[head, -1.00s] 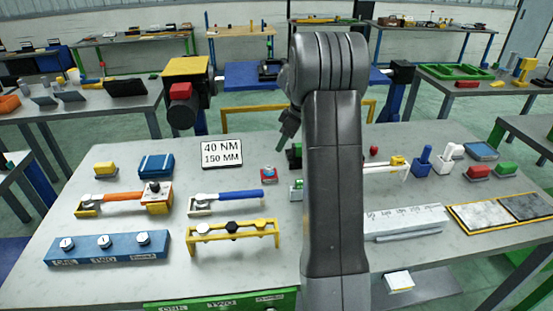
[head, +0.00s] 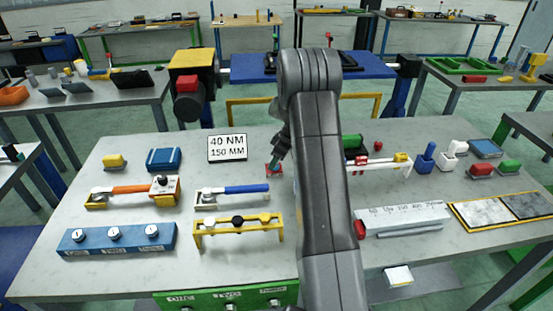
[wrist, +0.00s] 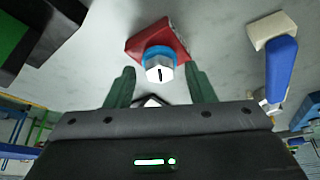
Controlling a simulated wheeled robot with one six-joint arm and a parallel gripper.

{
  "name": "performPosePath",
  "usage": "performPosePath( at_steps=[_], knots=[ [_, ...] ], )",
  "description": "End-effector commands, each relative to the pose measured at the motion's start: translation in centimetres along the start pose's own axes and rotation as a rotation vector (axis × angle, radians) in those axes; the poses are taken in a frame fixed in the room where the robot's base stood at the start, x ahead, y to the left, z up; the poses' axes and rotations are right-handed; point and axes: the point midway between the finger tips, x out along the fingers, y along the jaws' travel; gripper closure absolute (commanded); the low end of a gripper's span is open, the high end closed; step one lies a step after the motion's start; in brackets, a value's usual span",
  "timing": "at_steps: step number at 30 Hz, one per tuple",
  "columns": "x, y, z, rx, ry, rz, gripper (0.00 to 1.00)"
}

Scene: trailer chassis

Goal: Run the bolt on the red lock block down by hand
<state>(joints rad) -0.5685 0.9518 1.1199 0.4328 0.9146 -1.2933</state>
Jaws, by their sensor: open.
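The red lock block (head: 275,172) sits on the workbench in the middle of the head view, mostly behind my gripper (head: 279,157). In the wrist view the red block (wrist: 160,40) is ahead of my fingertips. Its bolt (wrist: 159,69) has a pale hex head with a dark mark and a blue ring (wrist: 158,52) beneath it. My gripper (wrist: 160,82) is open, with its two green fingers on either side of the bolt head. A gap shows on each side, so I see no contact. How deep the fingers reach around the head is unclear.
A blue-handled wrench (head: 232,191) lies left of the block, and a sign (head: 227,148) reading 40 NM, 150 MM stands behind it. A yellow rack (head: 238,232) is in front. A green block (head: 353,142) is to the right, partly behind my arm.

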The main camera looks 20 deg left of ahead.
Motion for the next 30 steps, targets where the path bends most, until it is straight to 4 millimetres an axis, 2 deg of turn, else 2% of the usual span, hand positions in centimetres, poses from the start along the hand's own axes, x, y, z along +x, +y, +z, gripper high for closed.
performPosePath(
  at_steps=[1, 8, 20, 30],
  knots=[
    [-0.01, 0.0, 0.0, 0.0, 0.0, 0.0, 0.51],
    [-0.03, 0.0, 0.01, 0.0, 0.0, 0.0, 0.96],
    [0.17, -0.09, 0.04, 0.062, 0.001, 0.027, 0.96],
    [0.31, -0.37, 0.01, 0.298, 0.002, 0.127, 0.96]
  ],
)
